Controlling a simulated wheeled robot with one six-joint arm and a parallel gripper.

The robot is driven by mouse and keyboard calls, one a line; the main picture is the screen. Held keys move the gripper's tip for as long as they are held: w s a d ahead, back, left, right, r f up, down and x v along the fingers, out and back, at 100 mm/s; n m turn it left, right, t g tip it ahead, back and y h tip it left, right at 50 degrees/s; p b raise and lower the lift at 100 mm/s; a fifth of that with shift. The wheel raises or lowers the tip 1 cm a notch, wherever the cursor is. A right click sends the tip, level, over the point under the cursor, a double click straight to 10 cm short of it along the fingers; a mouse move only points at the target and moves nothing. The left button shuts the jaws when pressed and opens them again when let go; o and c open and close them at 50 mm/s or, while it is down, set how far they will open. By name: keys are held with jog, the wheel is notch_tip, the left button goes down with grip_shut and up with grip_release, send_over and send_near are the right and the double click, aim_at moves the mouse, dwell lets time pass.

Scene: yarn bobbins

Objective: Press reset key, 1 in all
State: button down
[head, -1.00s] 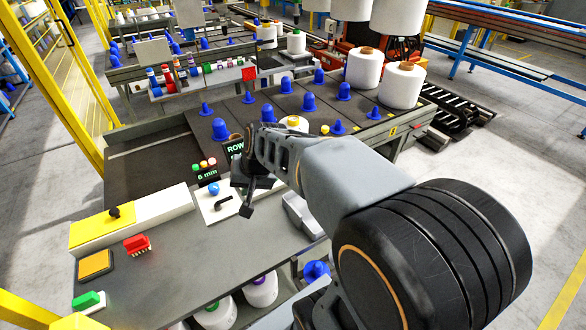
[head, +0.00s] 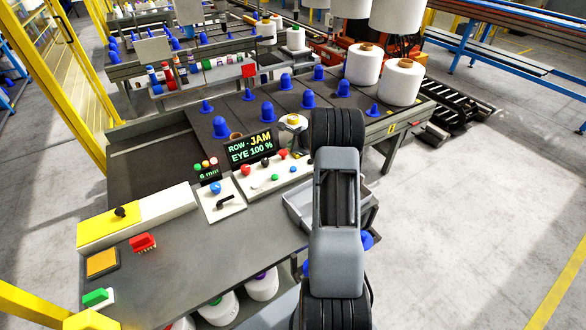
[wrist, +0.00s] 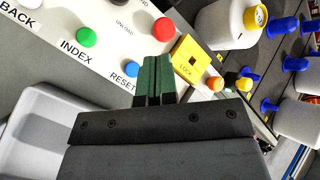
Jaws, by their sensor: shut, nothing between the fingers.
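The reset key is a blue round button (wrist: 133,68) beside the printed word RESET on a white key panel in the wrist view. In the head view the blue key (head: 295,167) shows small on the white panel (head: 262,184), left of my arm. My gripper is hidden behind the arm there. The display (head: 251,147) reads ROW - JAM, EYE 100 %.
A green INDEX key (wrist: 85,37) and a red knob (wrist: 164,29) share the panel. A yellow LOCK block (wrist: 191,60) stands right of the fingers. A light grey tray (wrist: 40,120) lies at lower left. Blue cones and white bobbins stand beyond the panel.

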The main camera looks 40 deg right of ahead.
jog(key=shift+f, duration=0.1)
dwell(0.3)
jog(key=b, duration=0.6)
send_over(293, 169)
notch_tip(293, 169, down, 8)
jog(key=shift+w+r, duration=0.1)
jog(key=shift+r, duration=0.1)
jog(key=shift+f+b, duration=0.4)
jog(key=shift+f, duration=0.1)
jog(key=shift+f+b, duration=0.95)
jog(key=shift+b, duration=0.2)
dwell(2.0)
jog(key=shift+r, duration=0.1)
jog(key=shift+r+p, duration=0.6)
jog(key=shift+r, duration=0.25)
jog(key=shift+r, duration=0.1)
jog(key=shift+r+p, duration=1.75)
jog(key=shift+r, duration=0.65)
